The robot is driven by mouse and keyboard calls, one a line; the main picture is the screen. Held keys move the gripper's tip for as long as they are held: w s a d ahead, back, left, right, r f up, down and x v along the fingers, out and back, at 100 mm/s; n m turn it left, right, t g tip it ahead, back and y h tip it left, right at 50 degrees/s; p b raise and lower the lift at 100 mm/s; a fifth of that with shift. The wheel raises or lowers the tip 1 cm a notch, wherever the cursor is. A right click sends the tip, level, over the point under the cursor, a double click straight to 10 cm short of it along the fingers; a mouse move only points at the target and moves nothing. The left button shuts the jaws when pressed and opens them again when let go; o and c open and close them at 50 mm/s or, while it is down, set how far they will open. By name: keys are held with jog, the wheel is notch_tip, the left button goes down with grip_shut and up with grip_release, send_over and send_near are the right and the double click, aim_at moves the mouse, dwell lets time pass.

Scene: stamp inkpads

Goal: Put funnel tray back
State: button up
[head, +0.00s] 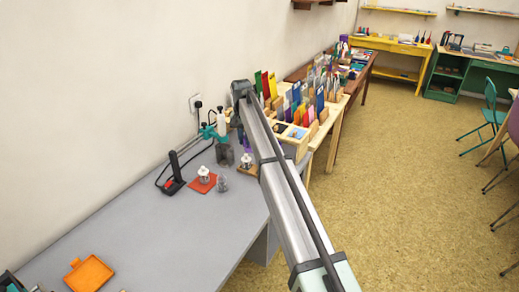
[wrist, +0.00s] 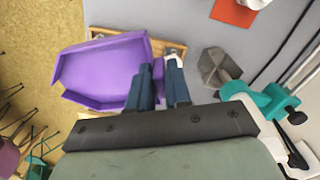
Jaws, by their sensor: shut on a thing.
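A purple funnel tray (wrist: 100,68) with raised walls and angled corners shows at the left of the wrist view. My gripper (wrist: 160,70) is shut on the tray's right edge, with its dark blue fingers either side of it. In the head view only a small purple part (head: 246,145) shows beside the end of my arm, and the fingers are largely hidden there. A light wooden piece (wrist: 172,48) lies below and beyond the tray. I cannot tell whether the tray touches it.
A grey faceted block (wrist: 218,66) and a teal clamp (wrist: 270,103) are close to the right of my gripper. An orange-red mat (head: 201,184) and black stand (head: 173,175) sit on the grey table (head: 160,235). An orange tray (head: 89,274) lies at its near left. The table's middle is clear.

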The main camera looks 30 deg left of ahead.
jog(key=s+a+f, duration=0.1)
jog(key=s+a, duration=0.1)
jog(key=s, duration=0.1)
jog(key=n, duration=0.7)
send_over(238, 212)
notch_tip(238, 212, down, 6)
jog(key=shift+f+n, duration=1.6)
jog(key=shift+f, duration=1)
jog(key=shift+f+n, duration=1.6)
jog(key=shift+f, duration=0.95)
jog(key=shift+f, duration=0.15)
jog(key=o, duration=0.8)
jog(key=shift+r, duration=0.2)
